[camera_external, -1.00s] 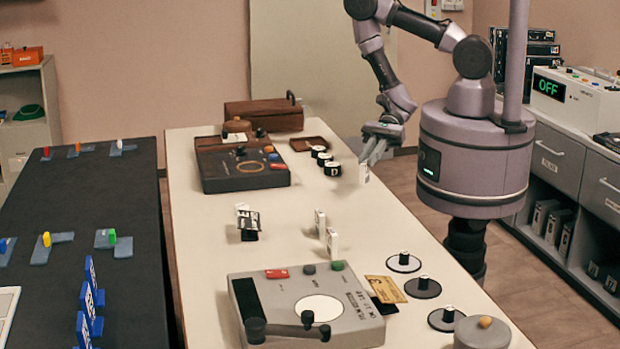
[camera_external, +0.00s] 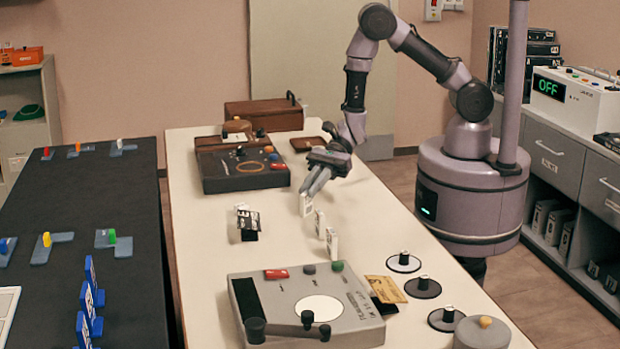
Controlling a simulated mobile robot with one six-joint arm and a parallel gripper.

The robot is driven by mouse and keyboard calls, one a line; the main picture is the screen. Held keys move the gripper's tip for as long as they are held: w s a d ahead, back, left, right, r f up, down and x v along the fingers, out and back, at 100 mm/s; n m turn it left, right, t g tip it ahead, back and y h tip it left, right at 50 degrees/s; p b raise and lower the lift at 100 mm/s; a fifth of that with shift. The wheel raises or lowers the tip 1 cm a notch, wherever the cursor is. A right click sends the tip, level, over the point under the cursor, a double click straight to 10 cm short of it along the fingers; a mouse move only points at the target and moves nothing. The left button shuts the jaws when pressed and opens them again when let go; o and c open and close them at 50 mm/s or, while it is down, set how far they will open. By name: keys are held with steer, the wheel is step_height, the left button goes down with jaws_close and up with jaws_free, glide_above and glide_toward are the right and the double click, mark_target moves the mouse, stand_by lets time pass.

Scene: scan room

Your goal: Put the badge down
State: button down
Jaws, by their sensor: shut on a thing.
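My gripper (camera_external: 314,187) is above the middle of the cream table (camera_external: 205,265), pointing down and to the left. It is shut on a small white badge (camera_external: 306,204), which hangs upright below the fingertips. I cannot tell whether the badge touches the table. Two similar white upright pieces, a nearer one (camera_external: 332,244) and a farther one (camera_external: 320,224), stand just in front of it, to the lower right.
A black-and-white holder (camera_external: 249,224) stands left of my gripper. A dark console (camera_external: 243,176) is behind it, and a grey console (camera_external: 258,286) with a white disc is in front. Round knobbed discs (camera_external: 422,287) line the right edge. The table's left middle is clear.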

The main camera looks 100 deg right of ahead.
steer(key=shift+r, duration=0.15)
steer(key=shift+f, duration=0.25)
steer(key=c, duration=1.5)
jaws_free()
steer(key=shift+o, duration=0.2)
steer(key=shift+r, duration=0.1)
